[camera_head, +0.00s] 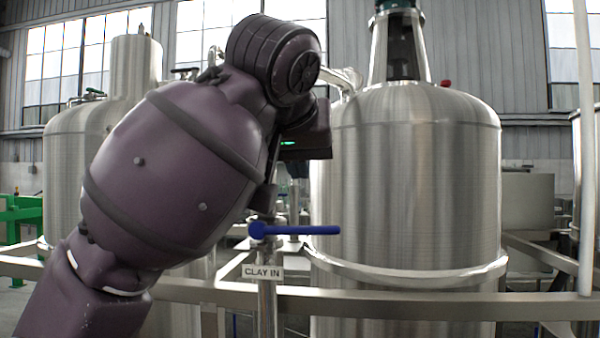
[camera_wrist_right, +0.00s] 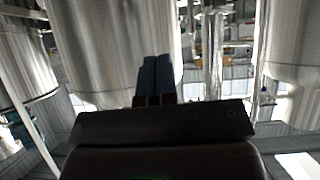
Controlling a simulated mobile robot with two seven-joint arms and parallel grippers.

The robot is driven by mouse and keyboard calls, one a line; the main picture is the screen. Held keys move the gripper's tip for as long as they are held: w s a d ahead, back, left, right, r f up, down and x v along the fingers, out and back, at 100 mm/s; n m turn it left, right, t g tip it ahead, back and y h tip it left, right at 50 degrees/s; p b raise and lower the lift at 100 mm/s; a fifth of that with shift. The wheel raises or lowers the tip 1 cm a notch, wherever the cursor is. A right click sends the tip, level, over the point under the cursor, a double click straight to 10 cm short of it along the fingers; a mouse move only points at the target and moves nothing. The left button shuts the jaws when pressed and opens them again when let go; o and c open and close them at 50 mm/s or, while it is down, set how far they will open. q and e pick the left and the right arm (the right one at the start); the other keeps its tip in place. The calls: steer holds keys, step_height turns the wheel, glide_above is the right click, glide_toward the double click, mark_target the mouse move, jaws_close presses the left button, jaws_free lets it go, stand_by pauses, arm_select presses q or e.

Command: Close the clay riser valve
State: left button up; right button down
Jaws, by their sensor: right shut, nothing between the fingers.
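The clay riser valve has a blue lever handle (camera_head: 295,230) in the head view. The lever lies level, pointing right from its pivot, across the upright pipe (camera_head: 267,305) with the "CLAY IN" label (camera_head: 262,272). The lever cannot be made out in that view. My left gripper is not in view.
A large steel tank (camera_head: 410,190) stands behind and right of the valve, with another tank (camera_head: 65,165) at left. A level steel rail (camera_head: 400,303) runs across in front of the tanks. Green equipment (camera_head: 20,215) is at the far left.

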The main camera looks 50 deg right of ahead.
steer(key=b, duration=0.1)
glide_above(310, 228)
steer(key=a, duration=0.2)
step_height(310, 228, down, 5)
arm_select(q)
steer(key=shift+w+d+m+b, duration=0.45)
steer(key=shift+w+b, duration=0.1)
steer(key=shift+b, duration=0.1)
arm_select(e)
steer(key=shift+s+d+f, duration=0.1)
steer(key=shift+d+f, duration=0.1)
steer(key=shift+f, duration=0.6)
steer(key=shift+s+d+f, duration=0.1)
steer(key=shift+d+f, duration=0.05)
steer(key=shift+f, duration=0.65)
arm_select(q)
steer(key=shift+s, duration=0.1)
arm_select(e)
steer(key=shift+f+b, duration=0.45)
steer(key=shift+f, duration=0.3)
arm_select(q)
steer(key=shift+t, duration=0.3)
arm_select(e)
steer(key=shift+s, duration=0.1)
